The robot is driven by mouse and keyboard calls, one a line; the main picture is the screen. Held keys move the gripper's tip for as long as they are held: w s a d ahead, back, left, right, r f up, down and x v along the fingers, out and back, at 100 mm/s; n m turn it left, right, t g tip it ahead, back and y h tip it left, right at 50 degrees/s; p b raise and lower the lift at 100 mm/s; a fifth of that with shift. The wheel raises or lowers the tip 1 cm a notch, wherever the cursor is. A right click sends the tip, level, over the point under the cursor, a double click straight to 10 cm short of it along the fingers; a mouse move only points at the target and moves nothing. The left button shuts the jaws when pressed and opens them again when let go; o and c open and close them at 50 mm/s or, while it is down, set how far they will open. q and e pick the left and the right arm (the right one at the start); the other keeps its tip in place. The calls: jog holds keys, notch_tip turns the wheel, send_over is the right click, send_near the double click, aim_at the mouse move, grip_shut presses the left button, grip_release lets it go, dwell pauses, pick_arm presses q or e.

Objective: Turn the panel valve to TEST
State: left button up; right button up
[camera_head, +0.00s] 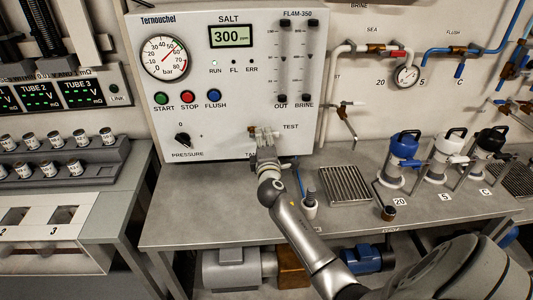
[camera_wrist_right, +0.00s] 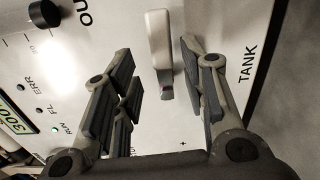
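The panel valve has a pale lever handle (camera_wrist_right: 160,42) that shows in the right wrist view, standing out from the white panel (camera_head: 222,112). My right gripper (camera_head: 265,132) is at the lower right of the panel, in front of the valve, and hides most of it in the head view. In the wrist view my right gripper (camera_wrist_right: 158,58) is open, with one finger on each side of the handle and a gap visible on both sides. The TEST label (camera_head: 290,126) is right of the gripper. The TANK label (camera_wrist_right: 247,62) is partly covered in the head view. My left gripper is not in view.
The pressure knob (camera_head: 182,140) and the coloured buttons (camera_head: 188,97) are left of the valve. Below is a grey bench (camera_head: 190,205) with a drain grate (camera_head: 346,186) and a small bottle (camera_head: 310,200). Blue, white and black canisters (camera_head: 402,150) stand to the right.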

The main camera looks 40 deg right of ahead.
jog(key=v, duration=0.9)
jog(key=shift+d, duration=0.1)
